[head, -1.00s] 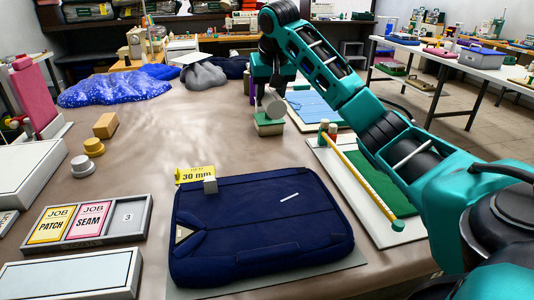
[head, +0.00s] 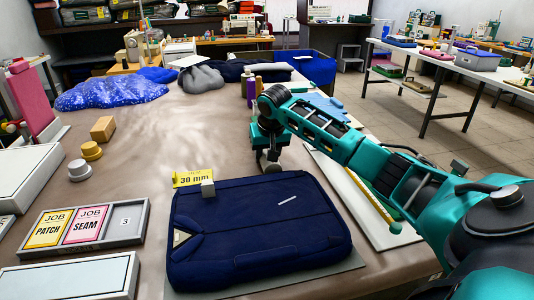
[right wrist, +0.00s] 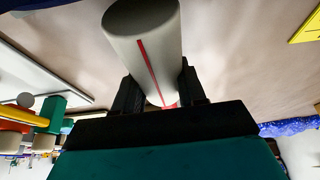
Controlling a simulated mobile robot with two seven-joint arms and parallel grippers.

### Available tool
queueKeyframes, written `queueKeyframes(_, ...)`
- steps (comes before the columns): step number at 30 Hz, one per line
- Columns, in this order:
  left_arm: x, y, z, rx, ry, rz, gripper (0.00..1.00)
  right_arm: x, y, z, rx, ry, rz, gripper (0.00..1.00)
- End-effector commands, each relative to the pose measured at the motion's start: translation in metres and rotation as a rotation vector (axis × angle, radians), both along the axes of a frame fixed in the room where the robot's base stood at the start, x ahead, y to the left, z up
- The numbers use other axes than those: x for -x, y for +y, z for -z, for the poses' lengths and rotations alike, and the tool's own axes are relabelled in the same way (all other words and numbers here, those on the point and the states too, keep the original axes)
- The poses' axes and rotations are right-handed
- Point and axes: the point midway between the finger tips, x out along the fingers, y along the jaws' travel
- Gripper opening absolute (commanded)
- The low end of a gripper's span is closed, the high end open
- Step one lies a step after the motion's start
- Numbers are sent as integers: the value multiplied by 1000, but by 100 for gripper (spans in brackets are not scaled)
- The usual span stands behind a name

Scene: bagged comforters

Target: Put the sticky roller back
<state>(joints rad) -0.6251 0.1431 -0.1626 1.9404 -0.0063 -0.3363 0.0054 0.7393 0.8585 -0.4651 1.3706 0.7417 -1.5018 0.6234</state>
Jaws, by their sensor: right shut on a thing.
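The sticky roller (right wrist: 150,35), a light grey cylinder with a red stripe, is held between the fingers of my right gripper (right wrist: 158,98). In the head view my right gripper (head: 268,158) hangs just behind the far edge of the navy padded bag, and the roller shows only as a small grey part below it. The green block seen under the roller earlier is hidden behind my arm in the head view. My left gripper is not in view.
The navy bag (head: 255,235) lies in front with a yellow 30 mm tag (head: 193,178) at its far edge. A white board (head: 395,237) lies to its right. A job-card tray (head: 125,222) and knobs stand left.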

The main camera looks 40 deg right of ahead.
Motion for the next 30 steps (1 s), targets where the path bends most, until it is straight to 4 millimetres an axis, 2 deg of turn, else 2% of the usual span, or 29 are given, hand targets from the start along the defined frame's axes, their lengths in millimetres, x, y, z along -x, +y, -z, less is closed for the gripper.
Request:
queueKeyframes(8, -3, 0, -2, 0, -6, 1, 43, 0, 0, 2, 0, 0, 0, 2)
queueKeyframes(9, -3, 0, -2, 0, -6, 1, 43, 0, 0, 3, 0, 0, 0, 41)
queueKeyframes(17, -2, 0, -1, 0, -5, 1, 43, 0, 0, 2, 0, 0, 0, 66)
queueKeyframes(25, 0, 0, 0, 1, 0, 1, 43, 0, 0, 0, 0, -1, 0, 66)
queueKeyframes(30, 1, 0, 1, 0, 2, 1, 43, 5, 3, -18, 1, -4, 1, 66)
